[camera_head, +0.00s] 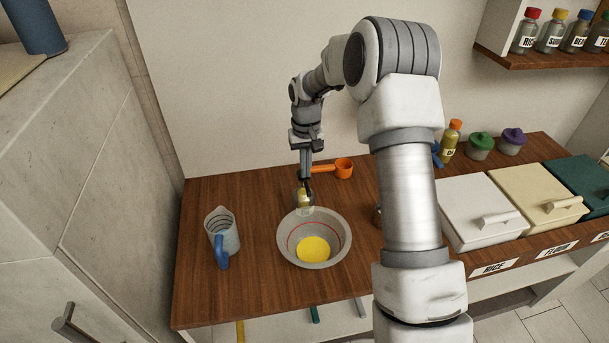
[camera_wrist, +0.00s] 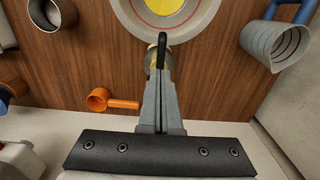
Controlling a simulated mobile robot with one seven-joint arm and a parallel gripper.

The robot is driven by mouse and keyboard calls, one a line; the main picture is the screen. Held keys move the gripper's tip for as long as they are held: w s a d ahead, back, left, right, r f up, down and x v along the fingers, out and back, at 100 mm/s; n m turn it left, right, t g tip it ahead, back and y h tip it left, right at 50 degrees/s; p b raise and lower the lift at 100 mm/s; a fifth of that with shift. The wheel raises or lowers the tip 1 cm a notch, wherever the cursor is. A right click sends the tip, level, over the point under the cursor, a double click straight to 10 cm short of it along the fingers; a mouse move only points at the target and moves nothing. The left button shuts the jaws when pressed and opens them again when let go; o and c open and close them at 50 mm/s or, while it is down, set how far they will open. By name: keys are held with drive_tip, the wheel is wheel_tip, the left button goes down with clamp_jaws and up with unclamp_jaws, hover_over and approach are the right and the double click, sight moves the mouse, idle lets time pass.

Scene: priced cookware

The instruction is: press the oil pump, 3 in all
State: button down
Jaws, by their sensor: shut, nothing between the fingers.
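The oil pump (camera_head: 304,201) is a small clear bottle with yellow oil in it, standing at the back rim of a grey bowl. My shut, empty gripper (camera_head: 306,183) points straight down at the top of the pump and seems to touch it. In the wrist view the fingers of my gripper (camera_wrist: 158,85) cover most of the pump. Its black spout (camera_wrist: 162,46) shows beyond the fingertips and points toward the bowl. The bowl (camera_head: 337,228) has a red line inside and a pool of yellow oil (camera_head: 314,249) at its bottom.
A clear measuring jug (camera_head: 222,236) with a blue handle stands left of the bowl. An orange measuring cup (camera_head: 343,168) lies behind, near the wall. Lidded bins (camera_head: 482,210) and small jars (camera_head: 480,148) stand at right. The wooden counter (camera_head: 250,187) is bare around the pump's left.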

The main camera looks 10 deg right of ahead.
sight(306, 182)
drive_tip(key=shift+f, duration=0.1)
drive_tip(key=shift+f+b, duration=1.25)
drive_tip(key=shift+f, duration=0.5)
drive_tip(key=shift+r+p, duration=1.15)
drive_tip(key=shift+r, duration=0.75)
wheel_tip(306, 182, up, 6)
drive_tip(key=p, duration=0.3)
drive_tip(key=shift+p, duration=0.3)
